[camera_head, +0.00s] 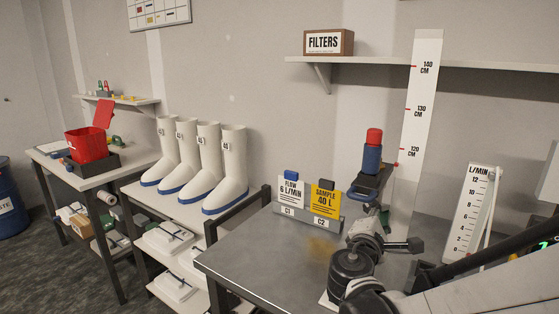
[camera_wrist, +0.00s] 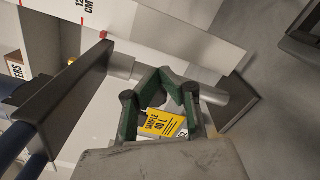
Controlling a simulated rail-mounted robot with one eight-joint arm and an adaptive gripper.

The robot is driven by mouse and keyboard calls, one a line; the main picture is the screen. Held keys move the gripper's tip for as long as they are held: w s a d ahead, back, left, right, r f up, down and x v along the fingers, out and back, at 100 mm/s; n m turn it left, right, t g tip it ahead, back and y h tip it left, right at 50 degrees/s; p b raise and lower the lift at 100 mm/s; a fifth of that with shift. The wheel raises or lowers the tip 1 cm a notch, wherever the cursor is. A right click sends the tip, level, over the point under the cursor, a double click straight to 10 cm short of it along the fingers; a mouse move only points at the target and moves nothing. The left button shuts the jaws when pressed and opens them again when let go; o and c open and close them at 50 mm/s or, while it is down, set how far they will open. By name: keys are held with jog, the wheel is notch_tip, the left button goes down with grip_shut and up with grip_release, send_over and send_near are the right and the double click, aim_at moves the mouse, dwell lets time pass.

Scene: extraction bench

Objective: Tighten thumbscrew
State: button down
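I cannot single out the thumbscrew for sure. In the wrist view, a short grey metal cylinder (camera_wrist: 121,66) projects from a dark bar at the left, and another (camera_wrist: 216,92) shows right of my fingers. In the head view, my gripper (camera_head: 383,212) is partly hidden by my wrist, just below the dark bracket (camera_head: 368,187). The bracket carries an upright blue cylinder with a red top (camera_head: 372,150). Contact between fingers and metal parts cannot be told.
A grey holder (camera_head: 300,224) with a white flow card (camera_head: 291,192) and a yellow sample card (camera_head: 325,199) stands left of my arm. A height scale (camera_head: 418,100) rises behind; a flow gauge (camera_head: 472,210) stands right. The metal bench's (camera_head: 255,258) left front is clear.

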jog(key=shift+d, duration=0.1)
jog(key=v, duration=0.6)
jog(key=shift+s+d, duration=0.2)
jog(key=shift+s, duration=0.05)
dwell(0.5)
